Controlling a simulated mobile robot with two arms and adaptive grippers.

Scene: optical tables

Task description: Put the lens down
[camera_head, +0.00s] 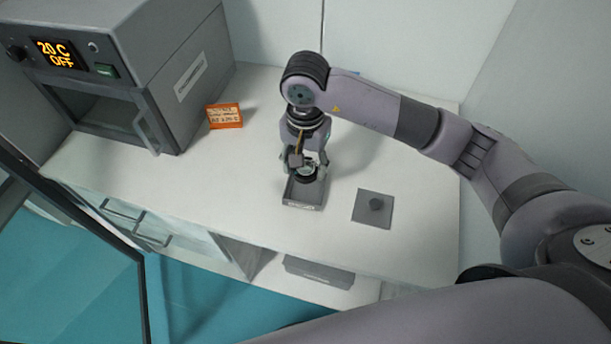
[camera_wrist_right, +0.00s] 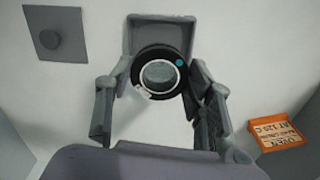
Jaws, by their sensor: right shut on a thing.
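The lens is a round glass in a black ring mount with a small teal dot; it shows in the right wrist view (camera_wrist_right: 159,74) between the fingers. In the head view the lens (camera_head: 307,172) is at my right gripper's fingertips, partly hidden by them. My right gripper (camera_head: 306,168) points down and is shut on the lens; its fingers also show in the right wrist view (camera_wrist_right: 158,85). The lens is over or in a small grey tray (camera_head: 304,203); I cannot tell whether it touches the tray floor. My left gripper is not in view.
A grey oven (camera_head: 180,75) with a display reading "20 C OFF" stands at the left on the white table (camera_head: 250,190). An orange label block (camera_head: 225,116) sits beside it. A grey square plate with a knob (camera_head: 373,207) lies right of the tray. Free table surrounds the tray.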

